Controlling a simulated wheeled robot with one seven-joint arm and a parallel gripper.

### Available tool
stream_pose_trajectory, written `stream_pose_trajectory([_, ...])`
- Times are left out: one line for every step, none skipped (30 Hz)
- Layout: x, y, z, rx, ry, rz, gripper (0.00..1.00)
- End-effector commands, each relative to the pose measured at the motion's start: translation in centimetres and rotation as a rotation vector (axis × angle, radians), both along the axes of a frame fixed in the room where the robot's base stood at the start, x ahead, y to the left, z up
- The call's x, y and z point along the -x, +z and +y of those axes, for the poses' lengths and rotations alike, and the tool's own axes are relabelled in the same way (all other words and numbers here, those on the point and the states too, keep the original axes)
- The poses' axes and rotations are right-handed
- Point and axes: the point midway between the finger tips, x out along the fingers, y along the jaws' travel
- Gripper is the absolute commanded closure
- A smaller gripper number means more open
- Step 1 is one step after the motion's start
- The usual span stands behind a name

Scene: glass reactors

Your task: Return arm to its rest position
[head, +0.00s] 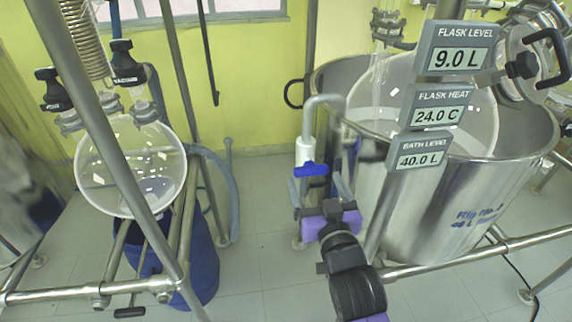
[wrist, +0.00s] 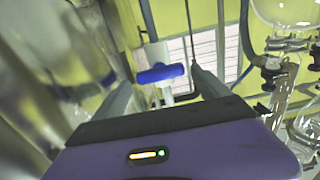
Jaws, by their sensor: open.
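My gripper (head: 318,186) is open in the head view, at the lower middle, with its purple body and two grey fingers pointing up towards a blue valve handle (head: 310,169). In the wrist view my gripper (wrist: 160,88) shows its fingers spread wide, with gaps on both sides of the blue handle (wrist: 160,73). The handle appears between the fingertips and nothing is held. It sits crosswise on a white pipe fitting (head: 305,150). How far the fingertips are from the handle in depth is hard to tell.
A large steel bath vessel (head: 440,215) stands close to the right of my gripper. A round glass flask (head: 130,168) hangs at left above a blue drum (head: 200,270). Steel frame tubes (head: 470,255) cross the front. Grey display panels (head: 457,48) hang over the bath.

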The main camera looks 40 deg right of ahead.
Motion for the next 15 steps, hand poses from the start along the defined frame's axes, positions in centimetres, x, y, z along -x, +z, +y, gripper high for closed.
stream_pose_trajectory([0.0, 0.0, 0.0, 0.0, 0.0, 0.0, 0.15])
stream_pose_trajectory([0.0, 0.0, 0.0, 0.0, 0.0, 0.0, 0.15])
stream_pose_trajectory([0.0, 0.0, 0.0, 0.0, 0.0, 0.0, 0.15])
stream_pose_trajectory([0.0, 0.0, 0.0, 0.0, 0.0, 0.0, 0.15])
stream_pose_trajectory([0.0, 0.0, 0.0, 0.0, 0.0, 0.0, 0.15])
stream_pose_trajectory([0.0, 0.0, 0.0, 0.0, 0.0, 0.0, 0.15])
stream_pose_trajectory([0.0, 0.0, 0.0, -0.001, 0.001, 0.001, 0.15])
stream_pose_trajectory([0.0, -0.1, 0.1, -0.002, 0.002, 0.001, 0.15])
stream_pose_trajectory([0.1, -0.3, 0.4, -0.005, 0.007, 0.002, 0.15])
stream_pose_trajectory([0.2, -0.5, 0.8, -0.009, 0.013, 0.003, 0.15])
stream_pose_trajectory([0.3, -0.7, 1.3, -0.014, 0.021, 0.005, 0.15])
stream_pose_trajectory([0.7, -1.2, 2.2, -0.024, 0.034, 0.008, 0.15])
stream_pose_trajectory([1.0, -1.6, 3.0, -0.03, 0.047, 0.01, 0.15])
stream_pose_trajectory([1.4, -2.1, 4.0, -0.04, 0.063, 0.014, 0.15])
stream_pose_trajectory([2.1, -2.8, 5.5, -0.055, 0.087, 0.019, 0.15])
